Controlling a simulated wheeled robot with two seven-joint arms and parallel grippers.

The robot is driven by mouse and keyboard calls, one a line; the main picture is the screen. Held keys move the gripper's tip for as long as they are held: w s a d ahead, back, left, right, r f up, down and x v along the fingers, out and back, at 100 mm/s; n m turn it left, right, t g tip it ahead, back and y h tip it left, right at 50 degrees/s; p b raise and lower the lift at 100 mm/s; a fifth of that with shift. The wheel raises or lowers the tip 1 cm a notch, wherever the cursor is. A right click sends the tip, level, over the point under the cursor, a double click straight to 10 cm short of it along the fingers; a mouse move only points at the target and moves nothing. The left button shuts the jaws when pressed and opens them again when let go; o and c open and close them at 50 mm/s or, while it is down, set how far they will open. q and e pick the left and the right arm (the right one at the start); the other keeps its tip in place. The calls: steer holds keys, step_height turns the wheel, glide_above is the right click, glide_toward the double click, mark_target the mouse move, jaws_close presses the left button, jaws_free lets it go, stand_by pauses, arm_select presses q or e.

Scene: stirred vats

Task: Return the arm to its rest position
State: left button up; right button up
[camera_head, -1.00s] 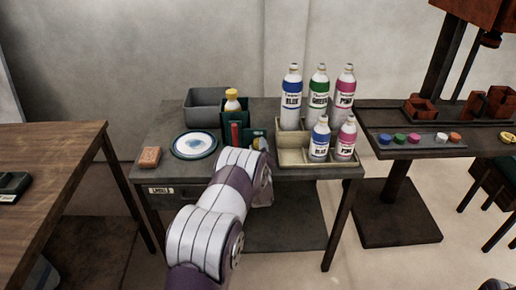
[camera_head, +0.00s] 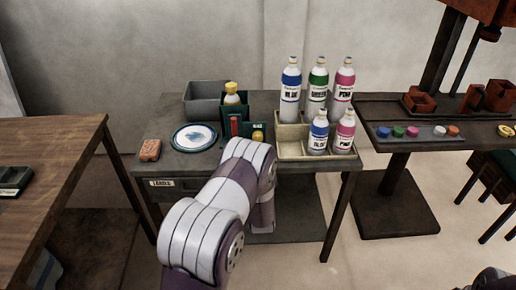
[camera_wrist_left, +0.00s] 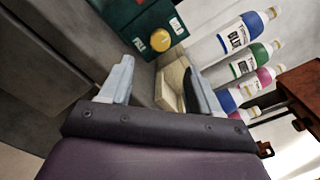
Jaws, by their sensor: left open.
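My left arm (camera_head: 215,215) comes up from the bottom of the head view, in front of the grey table's front edge. Its gripper is hidden behind the arm there. In the left wrist view, my left gripper (camera_wrist_left: 163,88) is open, its two fingers well apart with nothing held between them. The cream tray (camera_wrist_left: 172,80) shows beyond the fingers, and the green holder with a round yellow thing (camera_wrist_left: 160,40) is above them. My right gripper is not in view.
A wooden table (camera_head: 50,150) stands left, a dark workbench (camera_head: 400,150) right.

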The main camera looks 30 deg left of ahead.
arm_select(q)
steer(key=shift+v, duration=1.05)
